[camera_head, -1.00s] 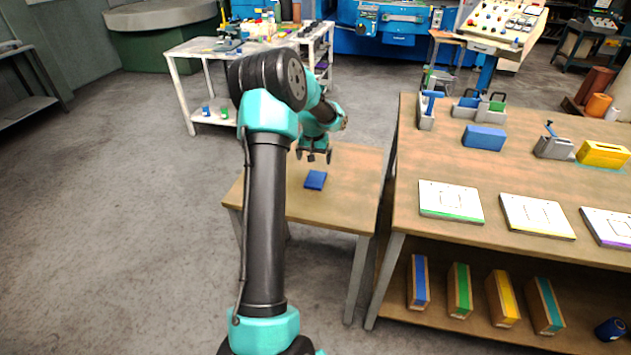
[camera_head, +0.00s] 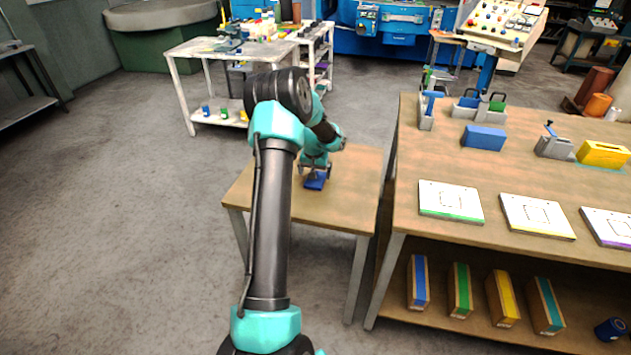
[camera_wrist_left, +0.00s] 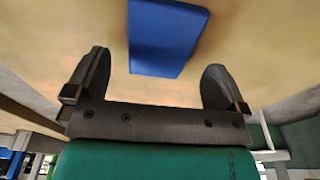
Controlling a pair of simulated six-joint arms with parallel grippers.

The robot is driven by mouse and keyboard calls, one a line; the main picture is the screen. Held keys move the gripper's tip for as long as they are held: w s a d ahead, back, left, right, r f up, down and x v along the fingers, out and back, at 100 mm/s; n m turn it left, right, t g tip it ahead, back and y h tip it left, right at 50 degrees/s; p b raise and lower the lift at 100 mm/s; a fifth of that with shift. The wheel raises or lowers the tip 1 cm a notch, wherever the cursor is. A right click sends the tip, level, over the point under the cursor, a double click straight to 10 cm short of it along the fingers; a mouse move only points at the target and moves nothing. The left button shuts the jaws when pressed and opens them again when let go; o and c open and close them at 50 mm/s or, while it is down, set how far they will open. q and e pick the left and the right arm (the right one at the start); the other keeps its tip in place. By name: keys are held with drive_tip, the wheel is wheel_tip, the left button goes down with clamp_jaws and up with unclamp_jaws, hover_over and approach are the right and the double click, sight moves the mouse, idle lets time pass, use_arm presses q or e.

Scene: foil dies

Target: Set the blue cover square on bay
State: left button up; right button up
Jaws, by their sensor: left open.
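The blue cover (camera_head: 315,182) lies flat on the small wooden table (camera_head: 345,205). My left gripper (camera_head: 315,174) is open just above and at the far side of the cover. In the left wrist view the cover (camera_wrist_left: 165,38) lies beyond the open fingers (camera_wrist_left: 158,85), roughly centred between them and a little tilted; I see no contact. My right gripper is in neither view. On the larger bench stand a blue block (camera_head: 484,138) and white plates with dashed outlines, one with a green edge (camera_head: 450,201); I cannot tell which is the bay.
The larger bench (camera_head: 440,155) stands right of the small table. A yellow box (camera_head: 602,154), a grey holder (camera_head: 553,148) and another white plate (camera_head: 537,216) are on it. Several boxes stand on its lower shelf. The small table is otherwise clear.

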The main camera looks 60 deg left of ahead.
use_arm(q)
drive_tip(key=shift+w+a+f, duration=0.1)
drive_tip(key=shift+f, duration=0.65)
drive_tip(key=shift+w+a+f, duration=0.1)
drive_tip(key=shift+f, duration=0.65)
drive_tip(key=shift+c, duration=0.2)
drive_tip(key=c, duration=1)
drive_tip(key=shift+r, duration=0.15)
drive_tip(key=shift+r, duration=0.55)
drive_tip(key=shift+s+d+r, duration=0.1)
drive_tip(key=shift+d+r, duration=0.1)
drive_tip(key=shift+r, duration=0.4)
drive_tip(key=shift+s+d+r, duration=0.1)
drive_tip(key=shift+d+r, duration=0.05)
drive_tip(key=shift+r, duration=0.4)
drive_tip(key=s+d, duration=0.2)
drive_tip(key=d, duration=0.2)
drive_tip(key=s+d+r, duration=0.1)
drive_tip(key=s+d, duration=0.2)
drive_tip(key=d, duration=0.1)
drive_tip(key=s+d, duration=0.3)
drive_tip(key=d, duration=0.2)
drive_tip(key=shift+s+r, duration=0.15)
